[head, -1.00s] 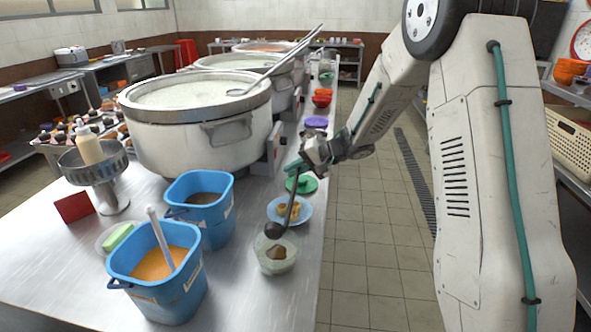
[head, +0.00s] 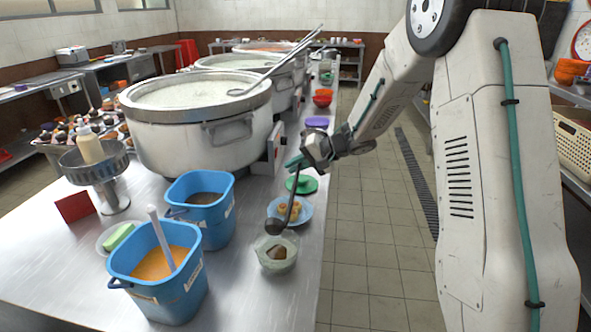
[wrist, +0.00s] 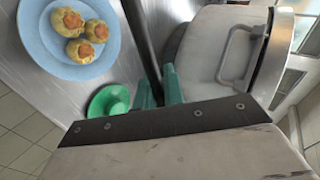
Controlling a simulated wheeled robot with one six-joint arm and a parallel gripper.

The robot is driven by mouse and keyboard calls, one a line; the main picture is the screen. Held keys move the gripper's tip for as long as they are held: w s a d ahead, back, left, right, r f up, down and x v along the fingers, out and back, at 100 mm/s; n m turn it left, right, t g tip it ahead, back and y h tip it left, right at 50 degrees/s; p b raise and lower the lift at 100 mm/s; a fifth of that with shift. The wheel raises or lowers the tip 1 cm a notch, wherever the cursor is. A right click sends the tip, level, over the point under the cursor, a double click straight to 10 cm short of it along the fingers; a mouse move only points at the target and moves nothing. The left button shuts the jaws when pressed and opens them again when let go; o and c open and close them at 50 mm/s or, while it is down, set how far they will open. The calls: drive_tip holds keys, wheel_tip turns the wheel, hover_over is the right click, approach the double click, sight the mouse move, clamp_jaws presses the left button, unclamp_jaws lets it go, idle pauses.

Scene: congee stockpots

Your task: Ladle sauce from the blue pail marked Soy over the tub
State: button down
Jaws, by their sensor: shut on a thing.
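My gripper (head: 296,163) is shut on the upper part of a dark ladle (head: 291,203). In the wrist view its green fingers (wrist: 160,88) close beside the ladle's handle (wrist: 142,40). The ladle's bowl hangs just above a small clear tub (head: 278,264) near the table's right edge. Something dark brown lies in the tub. A blue pail (head: 216,221) with dark brown sauce stands left of the tub. A nearer blue pail (head: 177,300) holds orange sauce and a white-handled utensil. I cannot read the pails' labels. Whether the ladle holds sauce cannot be told.
A blue plate (head: 308,212) with yellow dumplings lies behind the tub, with a green lid or dish (head: 302,185) beyond. A large steel pot (head: 190,140) stands at the back left.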

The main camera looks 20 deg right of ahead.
drive_tip(key=shift+r, duration=2.4)
